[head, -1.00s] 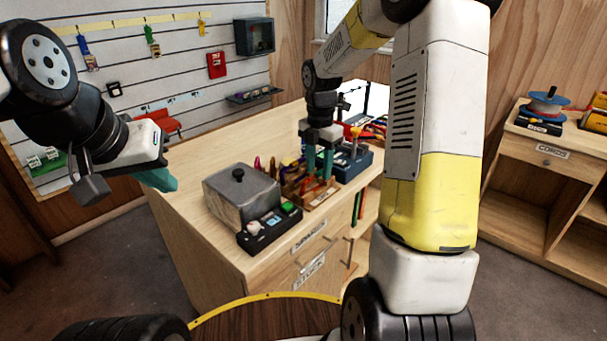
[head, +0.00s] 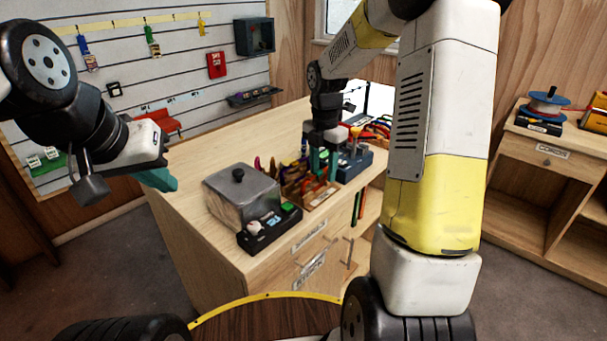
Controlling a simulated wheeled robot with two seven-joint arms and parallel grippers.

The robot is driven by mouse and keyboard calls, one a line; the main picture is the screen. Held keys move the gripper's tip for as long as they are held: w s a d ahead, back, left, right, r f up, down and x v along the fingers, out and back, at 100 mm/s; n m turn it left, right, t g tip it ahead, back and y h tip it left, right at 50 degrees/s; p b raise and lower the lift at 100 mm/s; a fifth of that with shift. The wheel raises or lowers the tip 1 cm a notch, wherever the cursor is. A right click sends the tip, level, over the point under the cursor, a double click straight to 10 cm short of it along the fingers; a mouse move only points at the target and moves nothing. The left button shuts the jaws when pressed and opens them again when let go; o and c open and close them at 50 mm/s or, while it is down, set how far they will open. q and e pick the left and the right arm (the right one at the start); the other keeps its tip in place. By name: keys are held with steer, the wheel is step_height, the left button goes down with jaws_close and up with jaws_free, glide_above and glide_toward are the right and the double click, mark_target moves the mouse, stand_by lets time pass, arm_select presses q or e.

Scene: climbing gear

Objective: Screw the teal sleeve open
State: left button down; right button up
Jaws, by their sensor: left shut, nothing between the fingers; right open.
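My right gripper (head: 323,164) has teal fingers and points down over a wooden compartment tray (head: 322,198) on the bench. The fingers are open, and I see nothing held between them. Several coloured carabiners (head: 291,176) stand in the tray, beside and below the fingers. I cannot pick out a teal sleeve; the pieces are small and the teal fingers cover part of the tray. My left gripper (head: 162,181) is shut and empty, in the air left of the bench, well away from the tray.
A grey metal box with a knobbed lid (head: 240,196) and a black device with a green button (head: 270,228) stand left of the tray. A blue toolbox (head: 354,163) stands close on its right. The bench top (head: 205,160) is bare at the back left.

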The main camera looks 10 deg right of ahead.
mark_target(319, 172)
steer(key=shift+f, duration=0.15)
steer(key=shift+f, duration=1.3)
steer(key=shift+w+a, duration=0.45)
steer(key=shift+w, duration=0.15)
steer(key=shift+r, duration=0.1)
steer(key=shift+r, duration=0.5)
steer(key=shift+a+r, duration=0.1)
steer(key=shift+r, duration=0.75)
